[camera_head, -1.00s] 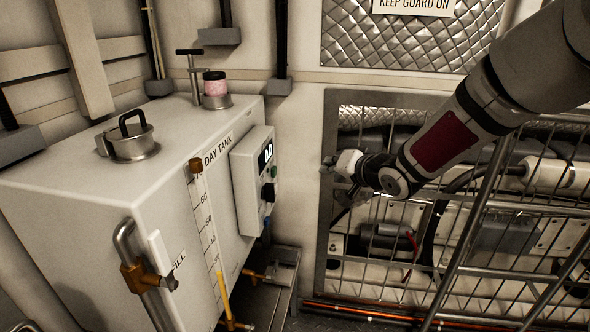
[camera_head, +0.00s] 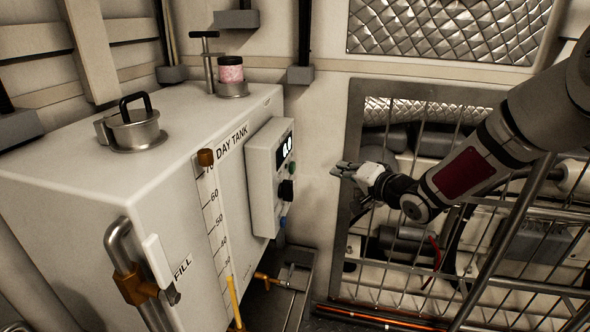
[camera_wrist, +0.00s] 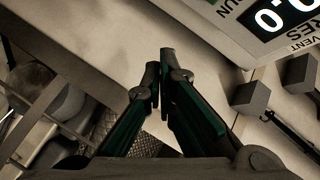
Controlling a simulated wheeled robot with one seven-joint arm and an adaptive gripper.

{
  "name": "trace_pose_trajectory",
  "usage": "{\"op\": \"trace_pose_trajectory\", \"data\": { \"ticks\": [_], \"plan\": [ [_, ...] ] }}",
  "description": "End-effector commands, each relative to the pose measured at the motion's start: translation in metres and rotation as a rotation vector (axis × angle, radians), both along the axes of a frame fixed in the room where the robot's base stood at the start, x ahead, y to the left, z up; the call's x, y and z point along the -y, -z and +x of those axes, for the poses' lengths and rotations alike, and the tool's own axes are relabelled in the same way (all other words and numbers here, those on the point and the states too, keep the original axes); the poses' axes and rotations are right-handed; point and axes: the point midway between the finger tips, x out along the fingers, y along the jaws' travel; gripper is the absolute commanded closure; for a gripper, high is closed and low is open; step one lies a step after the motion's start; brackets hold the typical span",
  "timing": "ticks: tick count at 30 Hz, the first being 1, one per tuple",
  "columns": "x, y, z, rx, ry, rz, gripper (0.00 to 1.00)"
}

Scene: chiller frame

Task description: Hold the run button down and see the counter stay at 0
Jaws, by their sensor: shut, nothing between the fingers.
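The pale control box (camera_head: 262,185) is fixed to the right face of the day tank. Its lit counter (camera_head: 284,150) appears to read 0.0, small in the head view; the wrist view shows part of the display (camera_wrist: 285,12) with a 0 and a point. A green button (camera_head: 291,168), a black knob (camera_head: 286,190) and a blue button (camera_head: 284,222) sit below it. A cut-off RUN label (camera_wrist: 234,4) shows in the wrist view; the button itself is not clear there. My gripper (camera_head: 338,168) is shut and empty, right of the box and apart from it. Its fingers (camera_wrist: 160,78) show in the wrist view.
The white day tank (camera_head: 110,190) fills the left, with a lidded filler (camera_head: 133,135), a pink-filled jar (camera_head: 230,72) and a level gauge (camera_head: 212,215). A metal guard grille (camera_head: 400,265) stands behind and below my arm. A narrow gap separates my fingers and the box.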

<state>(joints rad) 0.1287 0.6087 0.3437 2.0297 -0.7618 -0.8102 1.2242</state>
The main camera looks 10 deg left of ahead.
Motion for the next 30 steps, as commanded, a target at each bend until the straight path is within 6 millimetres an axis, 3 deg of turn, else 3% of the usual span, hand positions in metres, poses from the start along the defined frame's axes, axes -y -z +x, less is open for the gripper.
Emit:
{"op": "trace_pose_trajectory", "data": {
  "ticks": [16,30],
  "plan": [
    [-0.067,0.001,0.002,0.001,-0.002,0.0,1.0],
    [-0.079,0.0,0.002,-0.001,-0.001,0.0,1.0]
  ]
}}
